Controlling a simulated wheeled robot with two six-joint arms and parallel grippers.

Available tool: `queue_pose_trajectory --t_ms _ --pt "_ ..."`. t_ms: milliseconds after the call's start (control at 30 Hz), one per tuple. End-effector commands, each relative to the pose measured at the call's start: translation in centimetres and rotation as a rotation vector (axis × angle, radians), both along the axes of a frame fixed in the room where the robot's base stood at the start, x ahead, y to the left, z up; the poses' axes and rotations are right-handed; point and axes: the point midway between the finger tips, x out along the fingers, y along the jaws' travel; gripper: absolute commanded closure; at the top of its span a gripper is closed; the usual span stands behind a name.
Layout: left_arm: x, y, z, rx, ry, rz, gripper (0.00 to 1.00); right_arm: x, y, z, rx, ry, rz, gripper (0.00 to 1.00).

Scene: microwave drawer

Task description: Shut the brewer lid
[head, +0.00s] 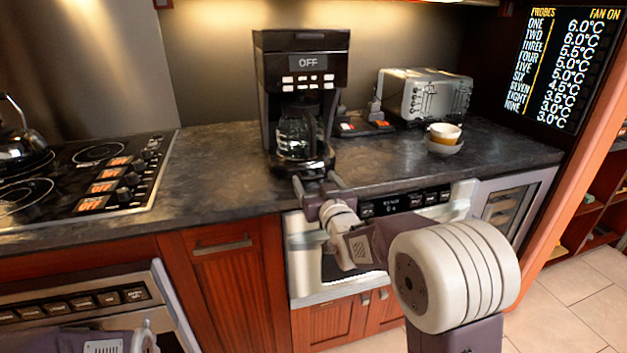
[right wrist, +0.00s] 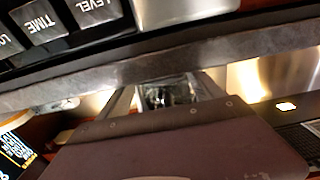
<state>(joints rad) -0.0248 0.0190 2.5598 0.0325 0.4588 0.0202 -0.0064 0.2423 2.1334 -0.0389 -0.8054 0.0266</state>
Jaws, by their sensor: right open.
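The glass carafe (head: 298,135) sits inside the brewer. My right gripper (head: 316,183) is open and empty, at the counter's front edge, below and in front of the brewer's base. Its two fingers also show apart in the right wrist view (right wrist: 166,92), with a dark glassy shape beyond them. My left gripper is out of view.
A drawer appliance (head: 405,203) with a button panel lies under the counter (head: 220,165), close to my right arm. A toaster (head: 425,95) and stacked bowls (head: 444,138) stand right of the brewer. A cooktop (head: 90,175) is at left; the counter between is clear.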

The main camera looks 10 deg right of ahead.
Motion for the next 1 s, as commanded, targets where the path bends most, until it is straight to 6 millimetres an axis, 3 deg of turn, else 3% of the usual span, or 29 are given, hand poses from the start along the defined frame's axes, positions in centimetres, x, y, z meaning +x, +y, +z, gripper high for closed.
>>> queue_pose_trajectory --t_ms 167,433,700,1000 --pt "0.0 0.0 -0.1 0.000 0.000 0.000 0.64 1.9 0.1 0.0 0.000 0.000 0.000 0.24" --pt "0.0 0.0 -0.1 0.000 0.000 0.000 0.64 2.2 0.1 0.0 0.000 0.000 0.000 0.24" --pt "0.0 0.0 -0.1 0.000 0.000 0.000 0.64 2.2 0.0 0.0 0.001 0.000 -0.001 0.99" --pt "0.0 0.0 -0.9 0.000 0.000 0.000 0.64 2.1 0.0 -0.2 0.002 0.001 -0.003 1.00"
